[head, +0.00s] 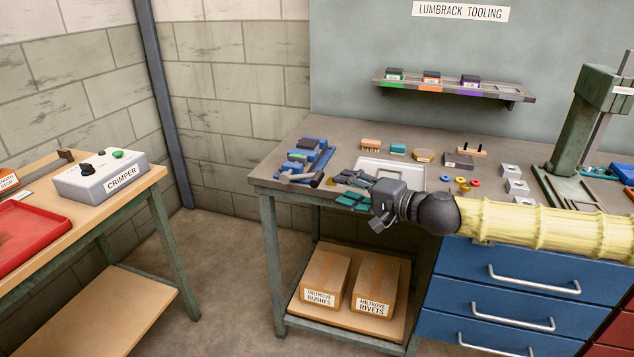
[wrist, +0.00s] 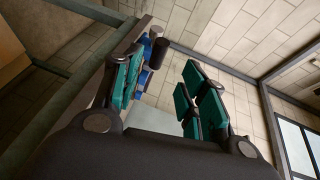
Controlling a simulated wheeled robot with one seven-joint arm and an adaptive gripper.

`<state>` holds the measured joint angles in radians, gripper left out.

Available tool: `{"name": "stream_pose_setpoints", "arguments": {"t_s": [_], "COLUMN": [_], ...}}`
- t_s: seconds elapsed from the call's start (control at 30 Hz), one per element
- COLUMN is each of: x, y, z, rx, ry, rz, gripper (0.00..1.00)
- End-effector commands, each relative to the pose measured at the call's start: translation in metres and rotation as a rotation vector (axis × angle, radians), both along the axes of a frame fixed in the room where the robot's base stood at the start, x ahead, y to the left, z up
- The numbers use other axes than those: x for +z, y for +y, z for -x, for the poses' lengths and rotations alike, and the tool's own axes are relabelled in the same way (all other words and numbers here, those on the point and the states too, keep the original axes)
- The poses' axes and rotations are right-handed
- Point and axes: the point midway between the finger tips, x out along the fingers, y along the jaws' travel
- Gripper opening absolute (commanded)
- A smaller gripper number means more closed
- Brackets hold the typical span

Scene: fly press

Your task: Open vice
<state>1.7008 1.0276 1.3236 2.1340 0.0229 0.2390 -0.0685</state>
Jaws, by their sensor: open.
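The blue vice (head: 318,157) sits at the left end of the workbench, with a dark block on top. A grey handle bar with a dark grip (head: 316,180) extends at its front, near the bench edge. My gripper (head: 347,190) is open and empty, just right of the vice's handle, with its teal-padded fingers pointing left towards it. In the wrist view, part of the blue vice (wrist: 142,80) and a black cylindrical grip (wrist: 160,54) show beyond and between the spread fingers. The left finger hides much of the vice there. No contact is visible.
A pale tray (head: 395,167) lies behind my gripper. A green press (head: 578,130) stands at the right. The crimper (head: 100,175) is on a separate table at left, with open floor between.

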Motion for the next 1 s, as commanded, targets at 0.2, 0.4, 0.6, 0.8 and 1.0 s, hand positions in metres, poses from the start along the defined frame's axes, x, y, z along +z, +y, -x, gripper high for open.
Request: {"name": "stream_pose_setpoints", "arguments": {"t_s": [0.2,0.4,0.6,0.8,1.0], "x": [-0.005,-0.009,-0.013,-0.016,-0.017], "y": [0.023,0.044,0.062,0.073,0.076], "z": [-0.017,-0.035,-0.051,-0.061,-0.063], "rx": [0.003,0.002,0.002,0.002,0.002], "ry": [0.002,0.003,0.002,0.002,0.002], "rz": [0.000,0.000,0.001,0.000,0.000], "gripper": [0.42,0.42,0.42,0.42,0.42]}}
